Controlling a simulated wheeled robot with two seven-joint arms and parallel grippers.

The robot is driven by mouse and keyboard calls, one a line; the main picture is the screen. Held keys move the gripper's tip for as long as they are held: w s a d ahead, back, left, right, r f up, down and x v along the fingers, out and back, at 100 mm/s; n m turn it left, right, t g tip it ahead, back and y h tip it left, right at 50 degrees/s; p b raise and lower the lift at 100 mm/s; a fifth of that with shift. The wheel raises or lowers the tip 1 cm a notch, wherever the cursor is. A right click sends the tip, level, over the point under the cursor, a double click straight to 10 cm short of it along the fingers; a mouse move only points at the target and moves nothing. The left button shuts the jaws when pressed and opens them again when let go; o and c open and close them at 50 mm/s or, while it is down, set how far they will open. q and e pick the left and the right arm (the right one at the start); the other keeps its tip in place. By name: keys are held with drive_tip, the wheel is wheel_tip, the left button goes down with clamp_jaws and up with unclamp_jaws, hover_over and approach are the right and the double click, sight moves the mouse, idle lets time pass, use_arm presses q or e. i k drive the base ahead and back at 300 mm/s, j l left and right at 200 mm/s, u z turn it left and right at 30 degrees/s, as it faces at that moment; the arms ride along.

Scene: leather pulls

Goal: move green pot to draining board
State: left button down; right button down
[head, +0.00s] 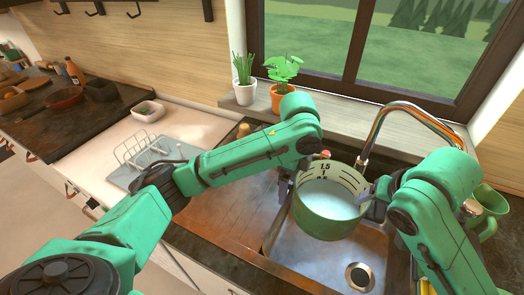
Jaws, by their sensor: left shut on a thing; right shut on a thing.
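The green pot (326,226) is over the sink (388,245). It has a pale inside with dark measuring marks and "1.5" on its wall, and whitish contents. My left gripper (289,188) is shut at the pot's left side, partly hidden behind my arm and the pot's rim. My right gripper (374,194) is shut at the pot's right side. The handles are mostly hidden by the grippers. The draining board (222,212) is the brownish, shiny surface left of the basin, partly under my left arm. Its visible part is bare.
A curved metal tap (398,107) stands behind the pot. A green mug (488,208) is at the right, beside my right arm. Two potted plants (285,97) stand on the sill. A wire dish rack (146,152) sits on a grey mat at the left.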

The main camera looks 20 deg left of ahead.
sight(234, 186)
drive_tip(key=j, duration=1.4)
drive_tip(key=i, duration=0.05)
